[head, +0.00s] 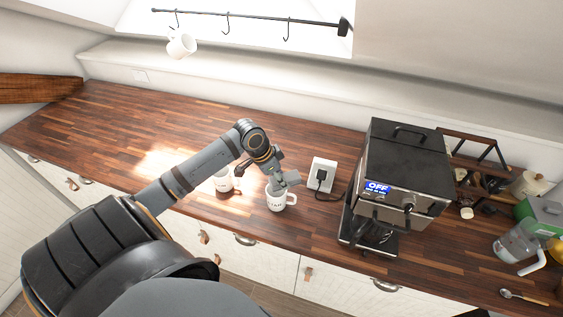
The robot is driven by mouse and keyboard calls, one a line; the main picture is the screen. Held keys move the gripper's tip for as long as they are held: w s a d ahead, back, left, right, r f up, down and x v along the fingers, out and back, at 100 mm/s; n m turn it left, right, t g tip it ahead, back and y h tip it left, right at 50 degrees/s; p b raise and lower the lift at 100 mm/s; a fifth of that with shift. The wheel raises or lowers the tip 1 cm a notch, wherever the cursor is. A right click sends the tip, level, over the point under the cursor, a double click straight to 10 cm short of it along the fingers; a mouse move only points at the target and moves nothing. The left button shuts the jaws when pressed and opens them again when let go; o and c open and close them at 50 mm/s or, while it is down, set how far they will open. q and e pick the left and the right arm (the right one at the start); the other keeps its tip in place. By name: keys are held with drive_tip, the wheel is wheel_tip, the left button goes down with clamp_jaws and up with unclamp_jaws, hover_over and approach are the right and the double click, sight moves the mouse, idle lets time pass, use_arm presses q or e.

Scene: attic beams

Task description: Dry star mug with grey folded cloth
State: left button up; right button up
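A white mug (276,203) with dark lettering, not clearly readable, stands upright on the wooden counter, its handle to the right. My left gripper (283,186) is at the top of this mug, over its rim. Whether the fingers are closed on the rim or inside the mug cannot be told. A second white mug (222,184) with dark marks stands to the left, partly behind my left arm. A third white mug (181,45) hangs tilted from a hook. Which mug bears a star is not clear. I see no grey folded cloth. My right gripper is not in view.
A coffee machine (408,158) with a lit "OFF" label stands right of the mugs. A white socket box (322,173) with a black cable is between them. A glass jug (515,246) and a spoon (523,297) are at the right. The counter's left part is clear.

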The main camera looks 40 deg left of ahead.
use_arm(q)
drive_tip(key=shift+w+d+r+p, duration=0.1)
drive_tip(key=shift+r+p, duration=0.2)
drive_tip(key=shift+r, duration=0.35)
drive_tip(key=shift+w+d+r+p, duration=0.1)
drive_tip(key=shift+r+p, duration=0.15)
drive_tip(key=shift+r, duration=0.35)
drive_tip(key=shift+s+a+r, duration=0.1)
drive_tip(key=shift+s+r, duration=0.15)
drive_tip(key=shift+r, duration=0.3)
drive_tip(key=shift+w, duration=0.1)
